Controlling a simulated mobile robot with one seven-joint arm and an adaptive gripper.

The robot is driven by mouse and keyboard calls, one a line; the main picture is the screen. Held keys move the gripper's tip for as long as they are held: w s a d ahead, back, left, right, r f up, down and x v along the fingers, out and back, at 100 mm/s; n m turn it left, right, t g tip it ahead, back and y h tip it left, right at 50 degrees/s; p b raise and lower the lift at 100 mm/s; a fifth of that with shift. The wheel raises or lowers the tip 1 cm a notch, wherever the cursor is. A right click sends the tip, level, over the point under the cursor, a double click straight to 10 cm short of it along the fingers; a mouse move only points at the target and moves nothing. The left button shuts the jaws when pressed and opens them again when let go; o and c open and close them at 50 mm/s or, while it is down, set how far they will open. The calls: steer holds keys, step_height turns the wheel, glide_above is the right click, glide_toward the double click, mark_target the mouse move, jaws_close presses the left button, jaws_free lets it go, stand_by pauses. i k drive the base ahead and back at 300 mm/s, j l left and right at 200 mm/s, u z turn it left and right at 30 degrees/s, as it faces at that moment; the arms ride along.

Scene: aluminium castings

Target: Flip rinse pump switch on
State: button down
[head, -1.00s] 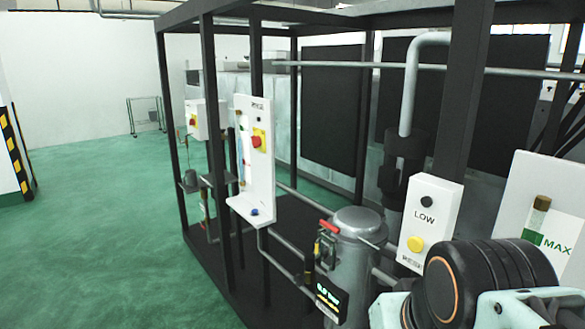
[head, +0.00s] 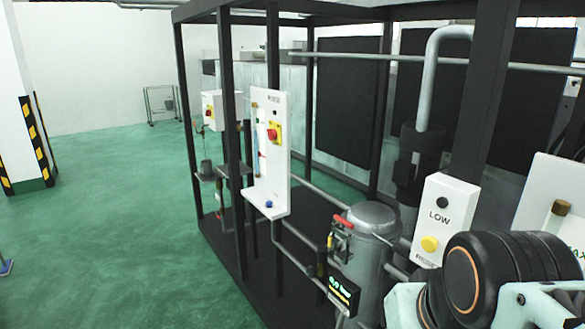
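A white box marked LOW (head: 443,219) has a black knob (head: 442,202) and a yellow button (head: 429,243). I cannot tell which of these is the rinse pump switch. My arm shows at the lower right; my gripper is out of view.
Black posts (head: 186,120) border the rig. Green floor (head: 120,220) is open to the left, with a striped pillar (head: 27,140) at the far left.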

mark_target(272, 133)
steer(key=i+j+z, duration=0.1)
steer(key=j, duration=0.3)
steer(key=i+j, duration=0.3)
steer(key=j, duration=0.15)
steer(key=i+j+z, duration=0.15)
steer(key=j, duration=0.25)
steer(key=i+j, duration=0.25)
steer(key=j, duration=0.2)
steer(key=i+j+z, duration=0.15)
steer(key=j, duration=0.25)
steer(key=i+j, duration=0.15)
steer(key=j, duration=0.3)
steer(key=i+j+z, duration=0.15)
steer(key=j, duration=0.35)
steer(key=i+j, duration=0.15)
steer(key=j, duration=0.3)
steer(key=i+j+u, duration=0.1)
steer(key=i+j, duration=0.2)
steer(key=j, duration=0.15)
steer(key=i+j+u, duration=0.15)
steer(key=j, duration=0.3)
steer(key=i, duration=0.1)
